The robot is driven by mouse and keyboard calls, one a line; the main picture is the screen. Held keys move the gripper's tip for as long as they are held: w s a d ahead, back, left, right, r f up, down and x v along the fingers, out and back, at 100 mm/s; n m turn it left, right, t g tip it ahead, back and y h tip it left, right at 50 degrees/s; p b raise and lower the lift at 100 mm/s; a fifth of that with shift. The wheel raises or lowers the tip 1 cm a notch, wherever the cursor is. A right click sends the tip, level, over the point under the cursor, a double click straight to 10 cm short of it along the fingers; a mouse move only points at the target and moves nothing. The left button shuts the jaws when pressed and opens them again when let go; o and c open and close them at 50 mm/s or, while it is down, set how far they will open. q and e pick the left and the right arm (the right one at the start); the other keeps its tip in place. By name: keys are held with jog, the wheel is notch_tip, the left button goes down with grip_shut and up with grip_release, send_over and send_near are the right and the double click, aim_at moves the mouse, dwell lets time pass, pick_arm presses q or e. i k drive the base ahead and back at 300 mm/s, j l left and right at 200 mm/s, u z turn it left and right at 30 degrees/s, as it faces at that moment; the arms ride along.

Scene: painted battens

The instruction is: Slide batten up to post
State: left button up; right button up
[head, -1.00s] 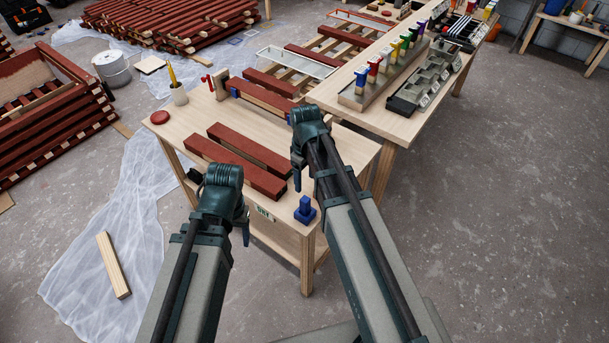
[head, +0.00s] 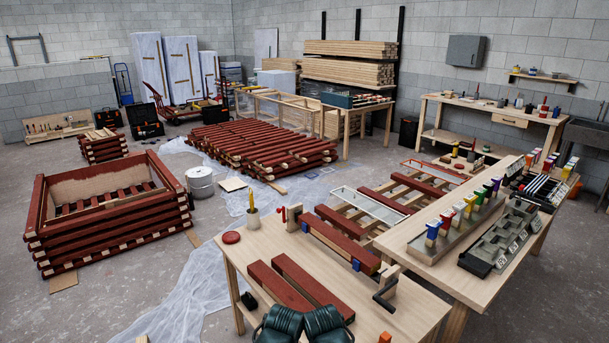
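Two red-brown battens, the left one (head: 277,287) and the right one (head: 312,286), lie side by side on the pale wooden worktable (head: 250,248). A third batten (head: 338,243), with a pale side, lies behind them between two end posts. The far post (head: 294,218) is pale, with a red clamp beside it. The near post (head: 386,282) is pale, with a dark crank handle. A blue piece shows beneath the third batten near each end.
A red disc (head: 231,237) and a pencil cup (head: 253,219) stand at the table's far left. A drying rack (head: 385,200) with battens lies behind. A bench (head: 420,245) with coloured-handled tools stands at right. Stacked red frames (head: 110,225) stand on the left floor.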

aim_at(317, 294)
jog(key=i+j+z, duration=0.1)
jog(key=i+j, duration=0.4)
jog(key=i+j+z, duration=0.15)
jog(key=j, duration=0.3)
jog(key=i+j, duration=0.3)
jog(key=i+j+z, duration=0.15)
jog(key=i+j, duration=0.3)
jog(key=j, duration=0.3)
jog(key=i+j+z, duration=0.15)
jog(key=j, duration=0.2)
jog(key=i+j, duration=0.25)
jog(key=j, duration=0.15)
jog(key=z, duration=0.05)
